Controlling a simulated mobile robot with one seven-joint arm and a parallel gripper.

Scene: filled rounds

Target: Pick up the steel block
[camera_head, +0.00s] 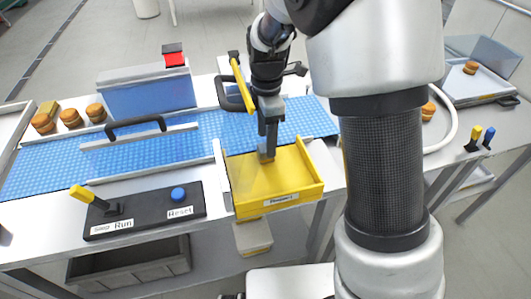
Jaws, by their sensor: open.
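My gripper (267,150) points down over the back part of a yellow open tray (270,182) with a white label on its front. Its jaws are open, and its fingertips are low, near the tray's back edge. A small grey and tan patch shows right at the fingertips. I cannot tell whether it is the steel block or part of the fingers. No steel block shows clearly anywhere else in view. My arm hides part of the table to the right of the tray.
A black panel (145,212) with a yellow lever and blue Reset button stands left of the tray. A blue belt (40,175) with a black-handled guard (140,145) runs behind. Round brown pieces (70,118) sit at the back left. A clear-walled bin (485,75) stands at right.

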